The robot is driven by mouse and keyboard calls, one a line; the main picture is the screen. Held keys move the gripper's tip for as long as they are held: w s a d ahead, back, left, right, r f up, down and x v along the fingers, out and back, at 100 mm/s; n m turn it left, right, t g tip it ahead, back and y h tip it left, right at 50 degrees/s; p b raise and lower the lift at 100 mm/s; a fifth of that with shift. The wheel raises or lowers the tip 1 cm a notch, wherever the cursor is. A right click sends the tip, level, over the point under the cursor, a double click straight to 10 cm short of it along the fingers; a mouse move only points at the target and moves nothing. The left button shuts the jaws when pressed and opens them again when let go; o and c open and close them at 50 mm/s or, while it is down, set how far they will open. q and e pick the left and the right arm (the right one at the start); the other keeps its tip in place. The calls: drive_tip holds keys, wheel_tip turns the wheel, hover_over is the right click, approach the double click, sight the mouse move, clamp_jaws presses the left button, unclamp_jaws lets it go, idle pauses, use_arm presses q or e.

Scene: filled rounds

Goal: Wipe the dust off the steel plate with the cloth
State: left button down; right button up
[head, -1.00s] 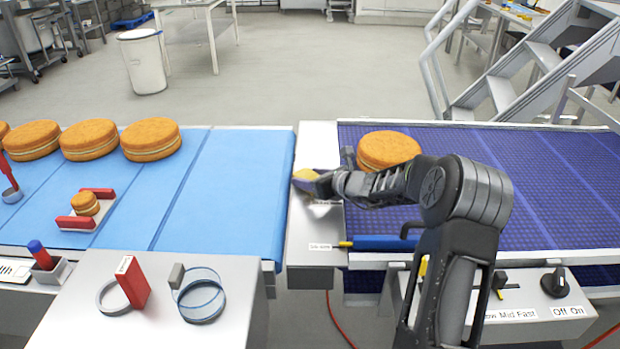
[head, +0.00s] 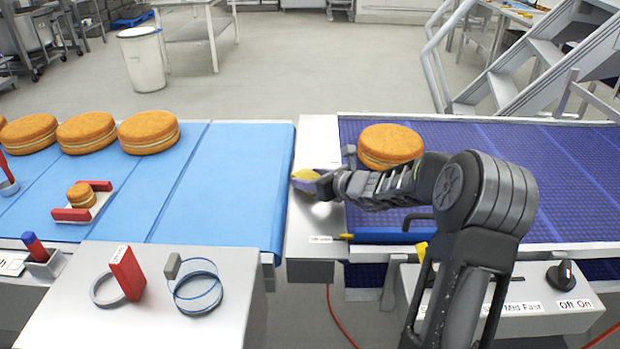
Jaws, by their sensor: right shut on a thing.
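The steel plate (head: 318,148) is the narrow grey strip between the light blue belt and the dark blue belt. My right gripper (head: 312,183) is over the middle of this plate, its arm coming in from the lower right. It is shut on a yellow cloth (head: 305,174), of which only a small part shows at the fingertips. The cloth is at or just above the plate; I cannot tell if it touches. A pale patch shows on the plate just below the gripper. Dust cannot be made out clearly. My left gripper is not in view.
A large round cake (head: 390,146) sits on the dark blue belt (head: 480,150) behind my right arm. A blue bar (head: 385,236) lies along that belt's front edge. Several cakes stand on the light blue belt (head: 235,175). A steel table (head: 215,300) with rings is at the front left.

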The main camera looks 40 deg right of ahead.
sight(309, 202)
drive_tip(key=shift+s+a+f+b, duration=0.2)
drive_tip(key=shift+s+a+b, duration=0.4)
drive_tip(key=shift+s+b, duration=0.2)
drive_tip(key=shift+s+a+b, duration=0.3)
drive_tip(key=shift+s+a, duration=0.15)
drive_tip(key=shift+s, duration=0.1)
drive_tip(key=shift+s+a+b, duration=0.55)
drive_tip(key=shift+s, duration=0.2)
drive_tip(key=shift+s+a+r, duration=0.1)
drive_tip(key=shift+s+a, duration=0.35)
drive_tip(key=shift+s, duration=0.15)
drive_tip(key=shift+r, duration=0.1)
drive_tip(key=shift+r+p, duration=2.25)
drive_tip(key=shift+r, duration=0.75)
